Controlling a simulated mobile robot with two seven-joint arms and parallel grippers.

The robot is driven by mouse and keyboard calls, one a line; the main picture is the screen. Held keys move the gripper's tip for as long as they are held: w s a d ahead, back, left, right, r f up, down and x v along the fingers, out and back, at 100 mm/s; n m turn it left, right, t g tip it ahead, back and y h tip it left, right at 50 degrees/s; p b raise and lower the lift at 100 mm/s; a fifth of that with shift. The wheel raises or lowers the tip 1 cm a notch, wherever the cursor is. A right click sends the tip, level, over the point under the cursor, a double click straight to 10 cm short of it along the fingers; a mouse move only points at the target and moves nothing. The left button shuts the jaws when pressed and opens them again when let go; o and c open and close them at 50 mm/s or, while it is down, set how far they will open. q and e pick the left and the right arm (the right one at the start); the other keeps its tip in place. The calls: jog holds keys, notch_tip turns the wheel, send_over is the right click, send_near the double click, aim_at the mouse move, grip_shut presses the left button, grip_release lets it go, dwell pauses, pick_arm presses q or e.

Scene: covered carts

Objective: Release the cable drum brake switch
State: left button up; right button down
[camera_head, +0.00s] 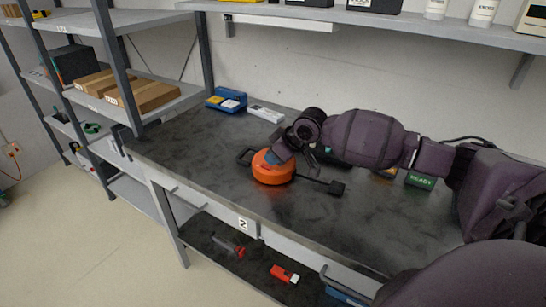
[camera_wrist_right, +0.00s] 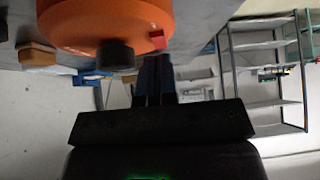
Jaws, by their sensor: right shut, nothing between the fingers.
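The orange cable drum (camera_head: 273,174) sits on the dark workbench, with a black bar and block sticking out to its right. My right gripper (camera_head: 277,156) is at the drum's top and partly covers it. In the right wrist view the drum (camera_wrist_right: 90,20) fills the top left, with a black knob (camera_wrist_right: 115,54) and a small red part (camera_wrist_right: 157,40), possibly the brake switch. The right fingers (camera_wrist_right: 154,75) are together and empty, their tips close to the red part; I cannot tell whether they touch. My left gripper is not in view.
A blue box (camera_head: 226,100) and a pale grey device (camera_head: 265,114) lie at the bench's back. A green READY box (camera_head: 420,180) stands to the right behind my arm. The bench (camera_head: 195,155) is clear left of the drum. A shelf (camera_head: 420,28) hangs above.

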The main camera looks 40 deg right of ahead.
aim_at(274, 171)
jog(key=r+p, duration=0.4)
jog(key=shift+s+d+r, duration=0.1)
jog(key=shift+s+r, duration=0.1)
jog(key=s+d+r, duration=0.3)
jog(key=s+r, duration=0.2)
jog(key=s, duration=0.2)
jog(key=shift+d+r, duration=0.3)
jog(key=shift+r, duration=0.05)
